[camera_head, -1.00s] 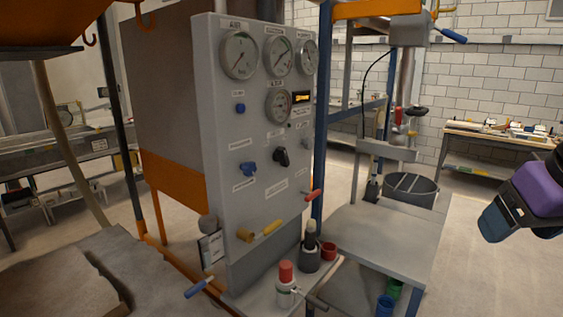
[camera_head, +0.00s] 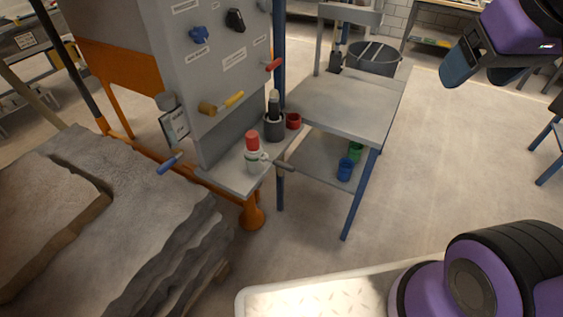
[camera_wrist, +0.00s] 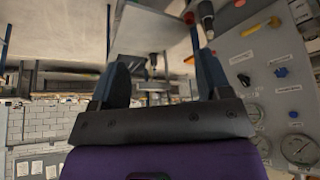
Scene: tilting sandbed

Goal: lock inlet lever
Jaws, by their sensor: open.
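The control panel (camera_head: 215,90) stands left of centre in the head view. It carries a yellow-handled lever (camera_head: 222,103), a red-handled lever (camera_head: 273,65) and a blue-handled lever (camera_head: 170,162) low at its left edge. A grey handle (camera_head: 285,167) sticks out by the white and red bottle-like part on the ledge. I cannot read which one is the inlet lever. My gripper (camera_head: 480,80) is at the upper right, well apart from the panel, open and empty. In the wrist view, my gripper (camera_wrist: 162,78) shows parted fingers, with the yellow lever (camera_wrist: 262,27) upside down at right.
A grey table (camera_head: 340,105) with blue legs stands right of the panel, with blue and green cups on its lower shelf. A black bucket (camera_head: 372,60) is behind it. The sandbed (camera_head: 130,190) fills the left. Open floor (camera_head: 450,170) lies at right.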

